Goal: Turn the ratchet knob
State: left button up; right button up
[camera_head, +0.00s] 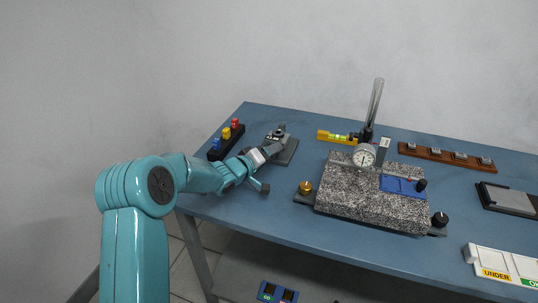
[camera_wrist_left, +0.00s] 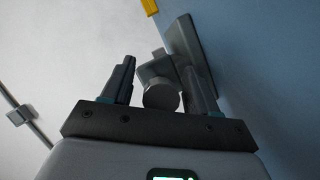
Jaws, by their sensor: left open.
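A grey device (camera_head: 285,150) on a dark base stands near the back left of the blue table. In the left wrist view a round grey knob (camera_wrist_left: 162,96) shows end-on, with more of the grey device behind it. This looks like the ratchet knob. My left gripper (camera_head: 268,160) is at the device. Its two fingers (camera_wrist_left: 159,82) are open, one on each side of the knob. A gap shows at the left finger; the right finger is close, and I cannot tell if it touches. My right gripper is not in view.
A black rack with blue, yellow and red pieces (camera_head: 226,138) stands left of the device. A granite block (camera_head: 365,200) with a dial gauge (camera_head: 364,155) stands to the right. A yellow level (camera_head: 337,137) lies behind it. Bare table shows before the device.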

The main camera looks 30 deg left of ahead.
pick_arm(q)
jog(key=shift+c, duration=0.2)
jog(key=c, duration=0.9)
jog(key=shift+f+m, duration=0.1)
jog(key=shift+m, duration=0.2)
